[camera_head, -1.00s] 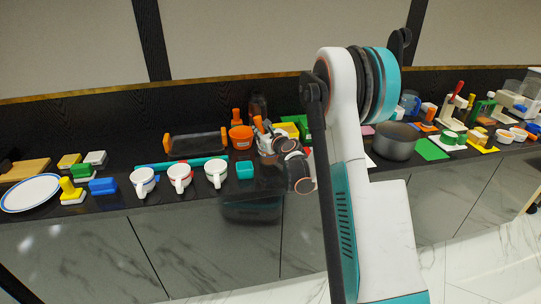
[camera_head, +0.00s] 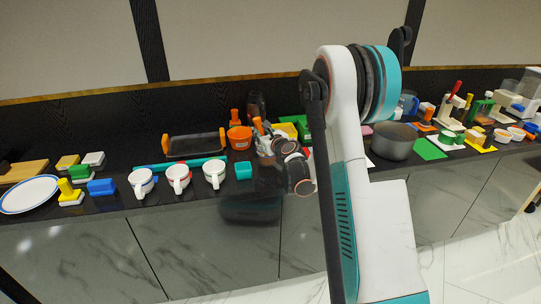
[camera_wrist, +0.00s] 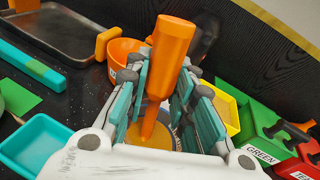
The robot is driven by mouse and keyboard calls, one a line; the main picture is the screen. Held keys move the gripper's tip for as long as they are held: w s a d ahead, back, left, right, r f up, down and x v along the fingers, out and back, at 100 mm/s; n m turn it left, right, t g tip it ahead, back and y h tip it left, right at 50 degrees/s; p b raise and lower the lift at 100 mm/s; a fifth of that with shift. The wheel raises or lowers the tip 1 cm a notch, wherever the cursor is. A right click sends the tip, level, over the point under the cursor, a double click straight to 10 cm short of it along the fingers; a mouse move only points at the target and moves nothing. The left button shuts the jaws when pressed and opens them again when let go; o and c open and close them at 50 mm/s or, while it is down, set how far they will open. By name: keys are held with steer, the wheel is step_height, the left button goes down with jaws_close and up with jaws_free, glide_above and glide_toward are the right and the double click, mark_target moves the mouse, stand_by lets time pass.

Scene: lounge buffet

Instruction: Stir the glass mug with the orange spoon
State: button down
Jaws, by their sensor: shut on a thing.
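The orange spoon (camera_wrist: 173,45) stands nearly upright, handle up, between the teal-padded fingers of my gripper (camera_wrist: 165,88). My gripper is shut on it. The spoon's narrower lower part reaches down into what looks like the glass mug (camera_wrist: 152,135), where something yellowish shows. The fingers and wrist hide most of the mug, and the spoon's lower end is unclear. In the head view the spoon's orange top (camera_head: 258,124) shows beside my gripper (camera_head: 272,143), and the mug is largely hidden there.
An orange bowl (camera_head: 239,138) stands close by on the left, with a dark tray (camera_head: 195,145) beyond it. Three white cups (camera_head: 178,178) and a teal box (camera_head: 243,170) are near the front edge. Yellow and green boxes (camera_wrist: 256,128) are close on the right.

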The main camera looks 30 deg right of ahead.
mark_target(255, 119)
steer(key=shift+w+a+r+p, duration=0.25)
steer(key=shift+r+p, duration=0.55)
steer(key=shift+r, duration=0.7)
steer(key=shift+w+a+r+p, duration=0.3)
steer(key=shift+r+p, duration=0.55)
steer(key=shift+r, duration=0.6)
steer(key=shift+w+a+r+p, duration=0.25)
steer(key=shift+r+p, duration=0.55)
steer(key=shift+r, duration=0.7)
steer(key=shift+r, duration=0.1)
steer(key=shift+r+p, duration=1.45)
steer(key=shift+r, duration=1)
